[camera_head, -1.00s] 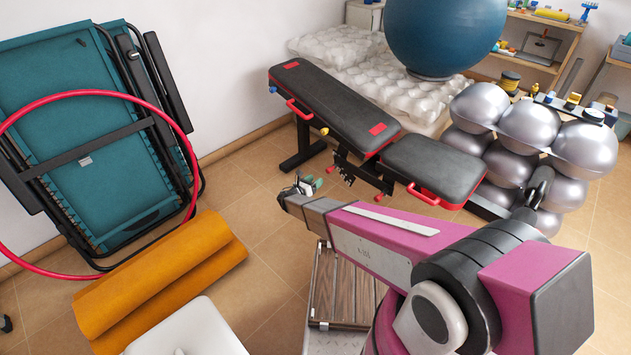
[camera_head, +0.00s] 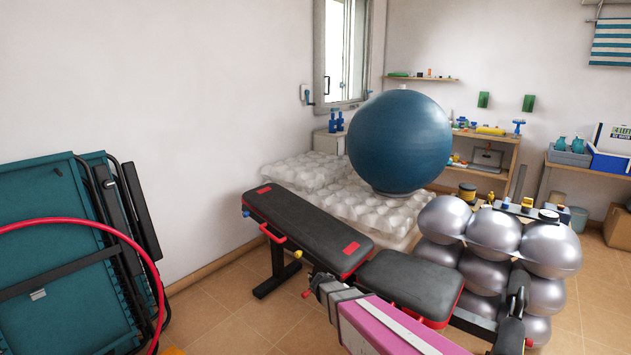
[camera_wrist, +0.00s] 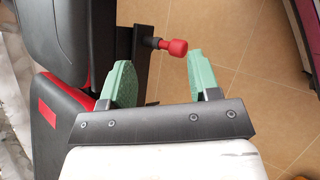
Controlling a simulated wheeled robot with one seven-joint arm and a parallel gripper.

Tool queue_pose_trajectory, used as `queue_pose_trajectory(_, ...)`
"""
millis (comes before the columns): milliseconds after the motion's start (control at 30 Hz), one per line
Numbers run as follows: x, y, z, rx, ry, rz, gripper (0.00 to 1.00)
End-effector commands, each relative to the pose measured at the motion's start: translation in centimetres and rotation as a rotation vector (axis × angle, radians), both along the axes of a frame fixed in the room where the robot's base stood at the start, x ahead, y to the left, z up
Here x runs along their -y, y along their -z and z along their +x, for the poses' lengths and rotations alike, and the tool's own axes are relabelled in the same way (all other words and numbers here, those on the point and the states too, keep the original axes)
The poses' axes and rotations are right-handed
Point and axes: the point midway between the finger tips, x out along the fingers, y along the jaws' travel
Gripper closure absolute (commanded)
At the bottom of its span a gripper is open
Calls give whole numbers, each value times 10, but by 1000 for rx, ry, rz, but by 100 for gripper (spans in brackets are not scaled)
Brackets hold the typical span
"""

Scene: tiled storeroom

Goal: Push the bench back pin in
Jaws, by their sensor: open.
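The black bench (camera_head: 315,232) with red trim stands in the middle of the head view; its seat (camera_head: 410,284) is partly behind my arm. In the wrist view the bench's black padding (camera_wrist: 101,35) fills the upper left. A pin with a red knob (camera_wrist: 174,47) sticks out to the right from a black bracket (camera_wrist: 143,58) on the bench. My gripper (camera_wrist: 158,66) is open, with green fingers and nothing held. The knob appears between and just beyond the fingertips; I cannot tell whether they touch. In the head view the fingers are not clear.
Silver balls (camera_head: 493,231) are stacked right of the bench. A large blue ball (camera_head: 400,140) rests on white padding (camera_head: 345,203) behind it. A folded teal cot (camera_head: 60,250) and a red hoop (camera_head: 85,223) stand at the left. Tiled floor (camera_head: 225,320) is clear between cot and bench.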

Motion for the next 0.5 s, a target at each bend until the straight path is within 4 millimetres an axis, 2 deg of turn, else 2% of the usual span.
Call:
queue_pose_trajectory(33, 18, -19, -26, 38, 112, 89, 44)
queue_pose_trajectory(200, 45, -59, -81, 160, 508, 393, 44)
queue_pose_trajectory(333, 52, -86, -112, 228, 774, 583, 44)
queue_pose_trajectory(500, 52, -109, -132, 271, 988, 730, 44)
